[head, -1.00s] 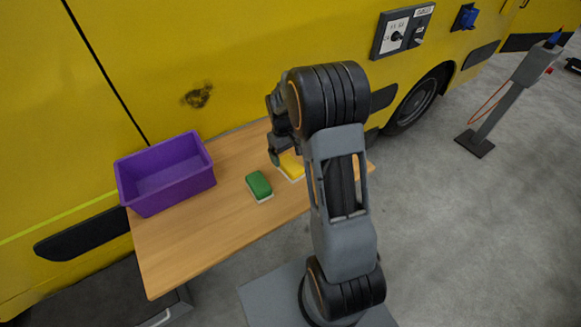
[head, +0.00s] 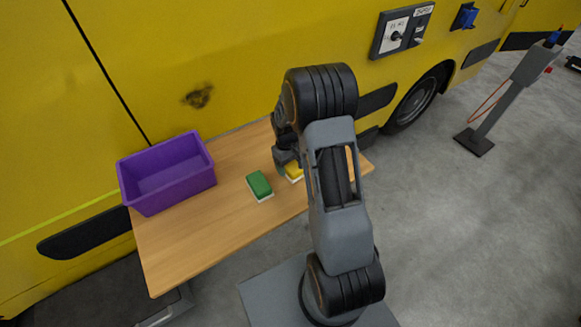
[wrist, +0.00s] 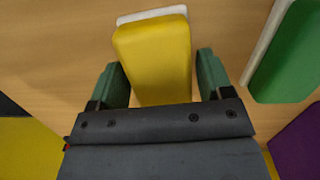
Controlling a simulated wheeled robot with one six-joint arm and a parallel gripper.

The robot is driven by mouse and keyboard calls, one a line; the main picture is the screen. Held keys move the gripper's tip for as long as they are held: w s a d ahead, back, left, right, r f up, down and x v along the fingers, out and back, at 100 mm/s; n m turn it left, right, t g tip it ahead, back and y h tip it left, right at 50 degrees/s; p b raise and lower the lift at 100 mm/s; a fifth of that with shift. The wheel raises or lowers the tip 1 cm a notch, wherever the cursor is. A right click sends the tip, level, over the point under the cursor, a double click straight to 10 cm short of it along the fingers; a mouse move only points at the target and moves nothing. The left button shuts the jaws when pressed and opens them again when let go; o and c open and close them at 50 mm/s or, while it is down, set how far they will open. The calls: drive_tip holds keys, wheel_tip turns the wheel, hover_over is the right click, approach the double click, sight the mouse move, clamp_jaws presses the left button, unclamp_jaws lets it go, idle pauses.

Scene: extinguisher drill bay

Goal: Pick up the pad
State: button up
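A yellow pad (head: 295,173) with a white underside lies on the wooden table, partly hidden behind my arm; it shows more fully in the wrist view (wrist: 153,55). A green pad (head: 259,184), also with a white base, lies to its left on the table and shows at the right of the wrist view (wrist: 290,55). My gripper (wrist: 162,82) is open, with one green-tipped finger on each side of the near part of the yellow pad. Narrow gaps seem to show between fingers and pad. In the head view my gripper (head: 285,166) is low over the table.
A purple bin (head: 168,196) stands at the left of the wooden table (head: 200,240). The yellow vehicle side (head: 230,60) rises directly behind the table. The table's front left is bare. A grey post (head: 505,95) stands on the floor far right.

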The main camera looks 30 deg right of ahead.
sight(290, 164)
drive_tip(key=c, duration=0.6)
drive_tip(key=shift+r, duration=0.15)
drive_tip(key=shift+r, duration=0.3)
wheel_tip(290, 164, up, 2)
drive_tip(key=shift+r+b, duration=0.2)
drive_tip(key=shift+b, duration=0.4)
drive_tip(key=s+a+r+b, duration=0.2)
drive_tip(key=s+a+r, duration=0.2)
drive_tip(key=a+r, duration=0.5)
drive_tip(key=a, duration=0.4)
drive_tip(key=shift+a+r, duration=0.25)
drive_tip(key=shift+r, duration=0.1)
